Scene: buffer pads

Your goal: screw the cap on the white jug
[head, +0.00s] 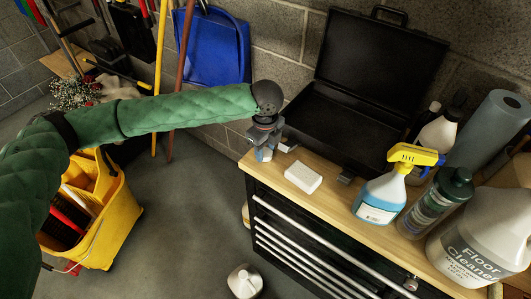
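A large white jug labelled "Floor Cleaner" (475,245) stands on the workbench top at the right; its upper end is hard to make out near the picture's edge. A smaller white jug (245,283) stands on the floor, cut by the bottom edge. I cannot make out a loose cap. My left gripper (264,154) points down at the bench's left back corner, beside the black case. Something pale shows between its fingers, but I cannot tell whether it is held. My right gripper is out of view.
On the wooden bench top (325,205) are a white block (303,177), an open black case (340,120), a blue spray bottle (382,195), a dark green bottle (436,203) and a grey roll (490,130). A yellow bucket (115,225) stands on the floor at left.

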